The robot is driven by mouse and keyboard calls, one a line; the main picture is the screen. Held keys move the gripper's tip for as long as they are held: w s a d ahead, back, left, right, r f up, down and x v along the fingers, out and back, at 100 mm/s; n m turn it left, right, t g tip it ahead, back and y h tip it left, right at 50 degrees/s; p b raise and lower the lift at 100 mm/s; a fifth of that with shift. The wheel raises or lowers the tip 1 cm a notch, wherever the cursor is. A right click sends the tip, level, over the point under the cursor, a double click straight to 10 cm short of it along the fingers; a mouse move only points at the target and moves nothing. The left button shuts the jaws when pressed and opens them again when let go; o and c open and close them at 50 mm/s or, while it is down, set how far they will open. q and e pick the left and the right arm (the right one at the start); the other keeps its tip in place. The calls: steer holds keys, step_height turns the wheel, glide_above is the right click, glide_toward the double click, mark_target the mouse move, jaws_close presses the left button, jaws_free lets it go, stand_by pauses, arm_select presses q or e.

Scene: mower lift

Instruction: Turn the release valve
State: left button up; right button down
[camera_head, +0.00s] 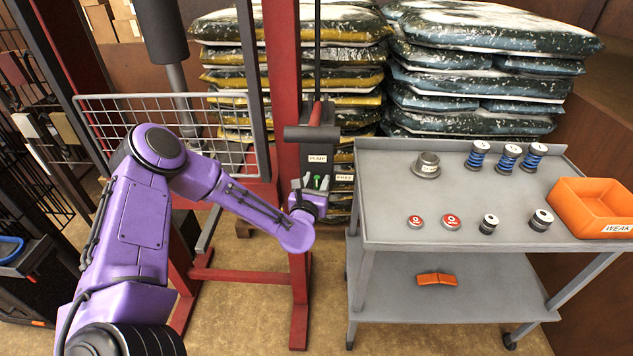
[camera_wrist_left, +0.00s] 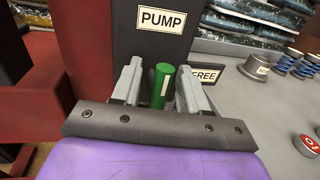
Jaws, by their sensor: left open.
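The release valve is a green cylinder with a pale stripe (camera_wrist_left: 161,86), on the dark pump block labelled PUMP (camera_wrist_left: 160,20). The left gripper also shows in the head view (camera_head: 317,184), in front of the pump block. A label reading FREE (camera_wrist_left: 205,75) is partly hidden behind the right finger. My right gripper is not in view.
A grey cart (camera_head: 400,230) stands to the right, with springs, cans and an orange bin (camera_head: 590,205) labelled WEAK on top. Stacked bags (camera_head: 490,70) stand behind. The red press frame (camera_head: 285,130) and a wire mesh panel (camera_head: 100,125) are close to my left arm.

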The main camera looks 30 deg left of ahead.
arm_select(q)
jaws_close()
steer(key=shift+m, duration=0.4)
steer(key=shift+w+d+m+g+b, duration=0.1)
steer(key=shift+d+m+g+b, duration=0.1)
steer(key=shift+m, duration=0.4)
steer(key=shift+w+d+m+g+b, duration=0.1)
steer(key=shift+m+g, duration=0.1)
steer(key=shift+m, duration=0.4)
steer(key=m, duration=0.2)
steer(key=m+g, duration=0.1)
steer(key=m, duration=0.1)
steer(key=shift+w+d+f, duration=0.1)
steer(key=shift+d+f, duration=0.05)
steer(key=shift+d, duration=0.05)
steer(key=m, duration=0.2)
steer(key=m+g+y, duration=0.1)
steer(key=m, duration=0.2)
steer(key=f+m+y, duration=0.1)
steer(key=m, duration=0.2)
steer(key=shift+w+d+g, duration=0.25)
steer(key=shift+d+g, duration=0.05)
